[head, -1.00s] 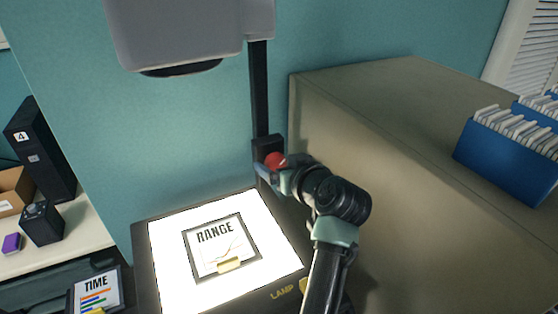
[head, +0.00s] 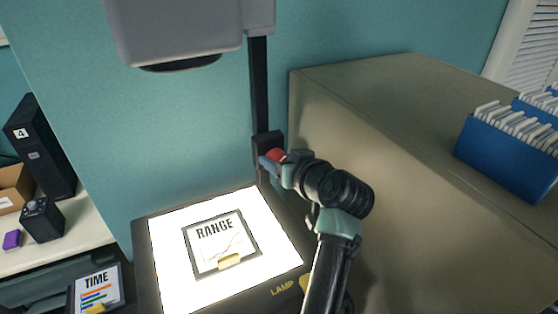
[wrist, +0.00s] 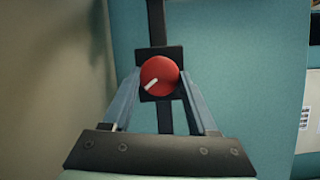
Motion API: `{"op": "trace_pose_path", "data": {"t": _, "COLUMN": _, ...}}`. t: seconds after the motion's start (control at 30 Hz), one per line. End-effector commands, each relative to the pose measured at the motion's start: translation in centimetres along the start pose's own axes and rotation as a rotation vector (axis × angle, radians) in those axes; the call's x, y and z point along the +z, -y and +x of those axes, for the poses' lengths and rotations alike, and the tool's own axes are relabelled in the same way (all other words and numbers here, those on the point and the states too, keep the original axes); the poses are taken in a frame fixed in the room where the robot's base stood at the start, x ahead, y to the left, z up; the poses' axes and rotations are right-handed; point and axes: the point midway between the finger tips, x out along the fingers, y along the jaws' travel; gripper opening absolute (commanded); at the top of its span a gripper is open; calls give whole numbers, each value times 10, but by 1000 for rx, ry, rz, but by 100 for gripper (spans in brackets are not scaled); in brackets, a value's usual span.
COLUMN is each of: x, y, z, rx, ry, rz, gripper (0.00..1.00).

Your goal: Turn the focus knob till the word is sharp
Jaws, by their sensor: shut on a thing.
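The red focus knob (wrist: 160,76) sits on a black block on the projector's upright post (head: 259,90). It has a white pointer mark, which points to the lower left in the wrist view. My gripper (wrist: 160,88) is shut on the knob, one finger on each side. In the head view the knob (head: 276,155) is partly covered by my gripper (head: 271,160). The lit projector stage (head: 170,285) carries a framed slide (head: 222,245) with the word RANGE and a line graph. The projected word is not in view, so its sharpness cannot be seen.
The grey projector head (head: 185,25) hangs above the stage. A large beige cabinet (head: 400,150) stands close on the right, with blue file boxes (head: 510,155) on top. A TIME slide (head: 97,289) lies at lower left. A black box marked 4 (head: 40,145) stands at left.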

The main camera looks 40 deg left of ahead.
Motion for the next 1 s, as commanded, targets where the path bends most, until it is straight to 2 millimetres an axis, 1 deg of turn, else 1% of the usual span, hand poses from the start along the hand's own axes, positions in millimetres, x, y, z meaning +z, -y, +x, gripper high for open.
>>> {"op": "trace_pose_path", "data": {"t": 0.1, "x": 1, "y": -4, "z": 0, "rx": -63, "ry": 13, "rz": 159, "gripper": 3}}
{"op": "trace_pose_path", "data": {"t": 0.2, "x": 1, "y": -4, "z": 1, "rx": -113, "ry": 23, "rz": 281, "gripper": 3}}
{"op": "trace_pose_path", "data": {"t": 0.3, "x": 1, "y": -4, "z": 0, "rx": -144, "ry": 27, "rz": 358, "gripper": 3}}
{"op": "trace_pose_path", "data": {"t": 0.63, "x": 0, "y": -4, "z": 0, "rx": -154, "ry": 30, "rz": 380, "gripper": 3}}
{"op": "trace_pose_path", "data": {"t": 0.67, "x": 0, "y": -4, "z": 0, "rx": -153, "ry": 30, "rz": 380, "gripper": 64}}
{"op": "trace_pose_path", "data": {"t": 0.7, "x": 0, "y": -4, "z": 0, "rx": -153, "ry": 30, "rz": 379, "gripper": 72}}
{"op": "trace_pose_path", "data": {"t": 0.8, "x": 0, "y": -4, "z": 0, "rx": -153, "ry": 30, "rz": 378, "gripper": 89}}
{"op": "trace_pose_path", "data": {"t": 1.0, "x": 0, "y": -4, "z": 0, "rx": -153, "ry": 30, "rz": 377, "gripper": 89}}
